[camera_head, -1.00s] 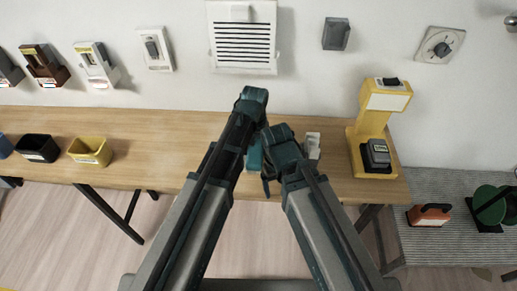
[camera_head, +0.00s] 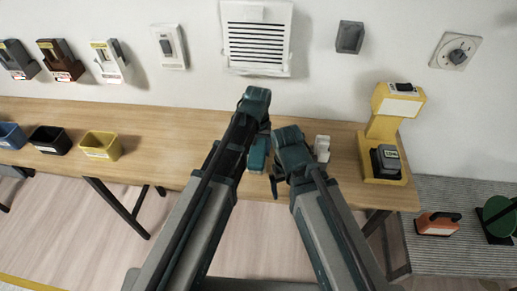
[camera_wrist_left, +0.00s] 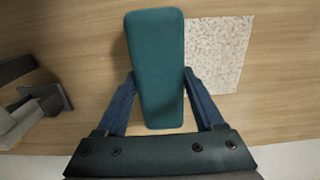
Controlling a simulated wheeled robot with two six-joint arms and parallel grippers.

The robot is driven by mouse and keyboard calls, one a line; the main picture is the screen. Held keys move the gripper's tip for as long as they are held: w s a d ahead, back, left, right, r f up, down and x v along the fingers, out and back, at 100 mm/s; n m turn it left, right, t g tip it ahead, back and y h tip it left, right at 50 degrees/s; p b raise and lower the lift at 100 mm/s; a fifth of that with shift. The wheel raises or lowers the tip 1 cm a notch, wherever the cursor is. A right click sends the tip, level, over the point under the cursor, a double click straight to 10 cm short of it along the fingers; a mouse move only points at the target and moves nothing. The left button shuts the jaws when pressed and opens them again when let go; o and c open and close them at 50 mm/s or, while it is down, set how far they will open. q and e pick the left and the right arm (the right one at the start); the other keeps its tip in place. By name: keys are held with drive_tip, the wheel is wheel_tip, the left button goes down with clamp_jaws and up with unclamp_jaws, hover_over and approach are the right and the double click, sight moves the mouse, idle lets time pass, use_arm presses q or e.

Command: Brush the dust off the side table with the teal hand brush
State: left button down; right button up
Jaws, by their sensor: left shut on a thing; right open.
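The teal hand brush (camera_head: 258,153) is over the wooden table (camera_head: 185,128). My left gripper (camera_wrist_left: 160,74) is shut on it, one finger on each long side, as the left wrist view shows with the brush (camera_wrist_left: 155,50). In the head view, the left gripper (camera_head: 257,128) is above the table, near its middle. A pale speckled dust patch (camera_wrist_left: 221,55) lies beside the brush in the left wrist view. I cannot tell whether the brush touches the table. My right gripper (camera_head: 275,183) is open and empty, just right of the brush.
A white object (camera_head: 321,148) stands right of my right gripper, and a yellow stand (camera_head: 383,130) at the table's right end. Blue, black (camera_head: 50,140) and yellow (camera_head: 100,146) bins line the left. A lower striped surface (camera_head: 470,263) holds an orange-red item (camera_head: 437,224).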

use_arm(q)
drive_tip(key=shift+a, duration=0.6)
drive_tip(key=shift+a, duration=0.1)
drive_tip(key=shift+a+f, duration=0.1)
drive_tip(key=shift+a, duration=0.9)
drive_tip(key=shift+w, duration=0.1)
drive_tip(key=shift+a, duration=0.1)
drive_tip(key=shift+a, duration=0.55)
